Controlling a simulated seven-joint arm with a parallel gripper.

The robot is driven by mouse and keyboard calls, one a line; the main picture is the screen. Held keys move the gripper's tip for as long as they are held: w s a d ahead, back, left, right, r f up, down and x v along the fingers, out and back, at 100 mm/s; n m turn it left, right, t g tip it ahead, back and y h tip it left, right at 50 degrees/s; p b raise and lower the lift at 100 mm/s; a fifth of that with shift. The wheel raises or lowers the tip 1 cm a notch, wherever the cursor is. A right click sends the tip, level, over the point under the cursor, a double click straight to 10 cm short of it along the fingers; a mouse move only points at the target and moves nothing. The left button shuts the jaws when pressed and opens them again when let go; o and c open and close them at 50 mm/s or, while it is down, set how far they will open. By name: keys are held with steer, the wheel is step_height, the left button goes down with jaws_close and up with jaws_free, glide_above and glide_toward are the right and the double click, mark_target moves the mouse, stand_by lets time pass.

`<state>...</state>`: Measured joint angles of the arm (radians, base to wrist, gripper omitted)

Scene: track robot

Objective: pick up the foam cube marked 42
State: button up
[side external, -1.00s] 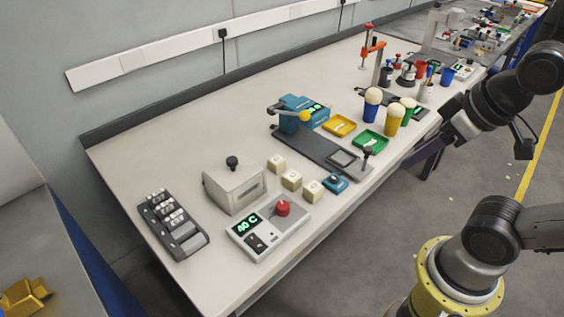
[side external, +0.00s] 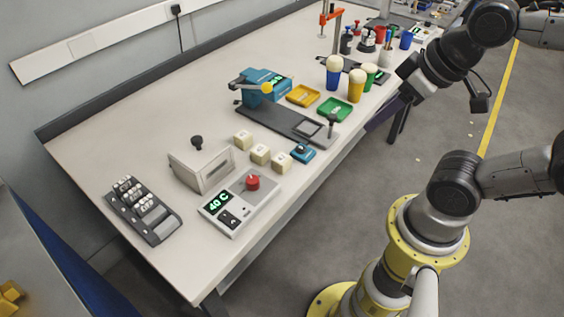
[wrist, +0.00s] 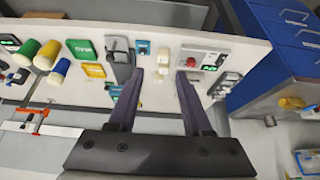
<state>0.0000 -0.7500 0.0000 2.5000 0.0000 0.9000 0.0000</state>
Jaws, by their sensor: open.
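Three cream foam cubes stand in a short row on the bench: the far-left cube (side external: 242,140), the middle cube (side external: 260,154) and the near-right cube (side external: 281,162). Their markings are too small to read, so I cannot tell which is 42. My gripper (side external: 388,111) is off the bench's front edge, to the right of the cubes and well apart from them. In the wrist view, my gripper (wrist: 161,75) has its dark purple fingers spread wide and empty. The row of cubes (wrist: 162,65) appears between the fingers, farther away.
A control box with a red knob (side external: 240,203), a grey box with a black knob (side external: 203,166) and a blue button block (side external: 303,153) stand close to the cubes. A blue press (side external: 264,85), trays and colored cups stand to the right. The bench's back left is clear.

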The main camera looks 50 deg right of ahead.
steer(key=shift+o, duration=0.2)
steer(key=o, duration=0.5)
step_height(320, 180, up, 2)
steer(key=r+t, duration=0.1)
steer(key=t, duration=0.8)
glide_above(288, 161)
steer(key=shift+g, duration=0.9)
steer(key=s+f, duration=0.1)
steer(key=f, duration=0.7)
steer(key=s+f, duration=0.2)
steer(key=f, duration=0.6)
steer(key=s+f, duration=0.1)
steer(key=f, duration=0.7)
steer(key=shift+s+f, duration=0.1)
steer(key=shift+s, duration=0.2)
steer(key=shift+x, duration=3.6)
